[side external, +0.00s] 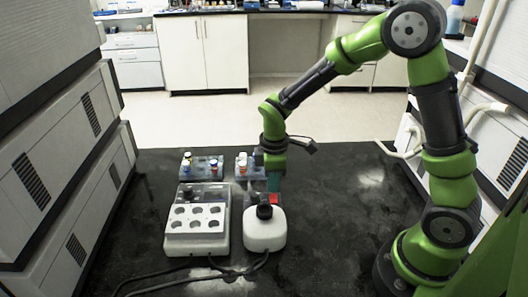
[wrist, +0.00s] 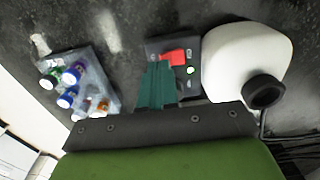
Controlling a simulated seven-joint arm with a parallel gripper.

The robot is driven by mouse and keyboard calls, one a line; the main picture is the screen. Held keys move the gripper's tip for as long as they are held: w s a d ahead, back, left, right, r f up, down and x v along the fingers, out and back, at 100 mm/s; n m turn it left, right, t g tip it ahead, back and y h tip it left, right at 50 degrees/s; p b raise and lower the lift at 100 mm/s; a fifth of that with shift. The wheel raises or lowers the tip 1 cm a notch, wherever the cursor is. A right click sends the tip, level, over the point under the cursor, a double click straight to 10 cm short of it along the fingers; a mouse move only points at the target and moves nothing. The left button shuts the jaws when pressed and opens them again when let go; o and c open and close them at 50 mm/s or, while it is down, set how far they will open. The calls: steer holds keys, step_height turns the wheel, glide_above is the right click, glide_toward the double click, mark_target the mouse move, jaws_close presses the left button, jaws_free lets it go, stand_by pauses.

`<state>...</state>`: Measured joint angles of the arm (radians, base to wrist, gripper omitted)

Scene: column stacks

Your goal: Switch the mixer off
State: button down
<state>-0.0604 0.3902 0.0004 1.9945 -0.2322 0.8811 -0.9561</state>
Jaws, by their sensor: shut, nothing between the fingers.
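The mixer (side external: 264,236) is a white rounded body with a black cup on top, standing on the dark bench. The wrist view shows its white body (wrist: 240,55) at the upper right. A dark panel with a red switch (side external: 274,199) sits at its far side; the red switch (wrist: 173,57) also shows in the wrist view. My gripper (side external: 273,189) points down just behind the mixer, its teal fingers shut and empty. In the wrist view the fingertips (wrist: 159,65) lie at the red switch's left edge. I cannot tell whether they touch it.
A white block with several round wells (side external: 196,236) stands left of the mixer. Racks of capped vials (side external: 203,168) stand behind, and one vial rack (wrist: 80,85) is close left of my fingers. Black cables (side external: 215,270) run in front. The bench at right is clear.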

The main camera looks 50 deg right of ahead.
mark_target(274, 194)
steer(key=shift+f, duration=0.75)
steer(key=shift+r, duration=2.55)
steer(key=shift+s+f+m, duration=0.2)
steer(key=shift+m, duration=0.5)
steer(key=s+a+r+m+t+y, duration=0.1)
steer(key=s+r+m+t+y, duration=0.1)
steer(key=s+r+m+t, duration=0.5)
steer(key=shift+s+r+m, duration=2.3)
steer(key=shift+s+r, duration=1.05)
steer(key=shift+r, duration=0.95)
